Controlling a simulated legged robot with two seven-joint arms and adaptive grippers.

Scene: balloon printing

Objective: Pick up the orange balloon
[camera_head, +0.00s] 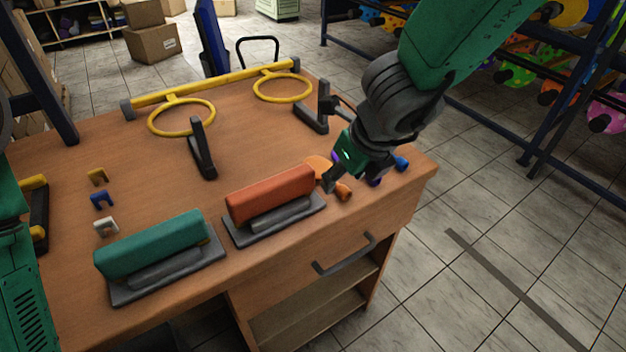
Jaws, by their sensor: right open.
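The orange balloon (343,191) lies on the wooden table near its right front corner, just right of the red-orange stamp. Another orange piece (317,164) shows behind my right gripper; I cannot tell whether it is part of the same balloon. My right gripper (328,184) is open, low over the table, with a fingertip close beside the orange balloon. I cannot tell whether they touch. A purple balloon (374,181) and a blue balloon (402,163) lie to the right, the purple one partly hidden by the gripper. My left gripper is not visible.
The red-orange stamp (270,192) and green stamp (151,242) stand along the table's front. Black stands (201,150) and a yellow frame with two rings (181,118) are behind. Small clips (102,199) lie left. A drawer handle (344,254) juts from the front.

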